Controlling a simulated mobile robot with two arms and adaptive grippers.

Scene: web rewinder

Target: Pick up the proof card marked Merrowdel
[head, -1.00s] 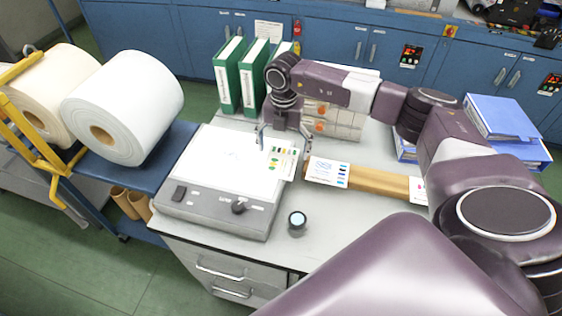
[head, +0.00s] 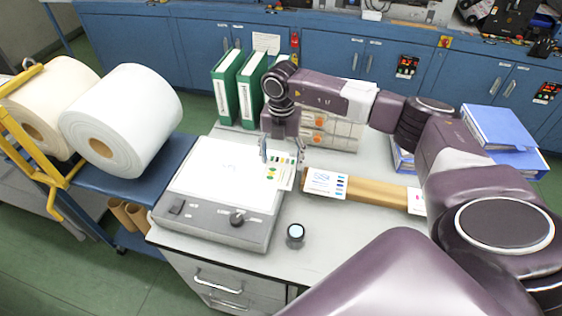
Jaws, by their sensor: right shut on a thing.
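My right gripper (head: 281,158) points down at the right edge of the light table, its fingers shut on a white card (head: 284,172) with green, yellow and dark patches. The card overlaps the light table's right edge. A second white card (head: 326,182), with blue and dark marks, lies on the left end of a brown wooden bar. A third card (head: 416,201) shows at the bar's right end, partly hidden by my right arm. The names on the cards are too small to read. My left gripper is out of view.
The light table (head: 214,184) has a bright top and a front knob. A small round loupe (head: 295,235) stands right of it. Green binders (head: 226,92) and a small drawer unit (head: 335,132) stand behind. Large white rolls (head: 122,118) are at left. The front desk area is mostly clear.

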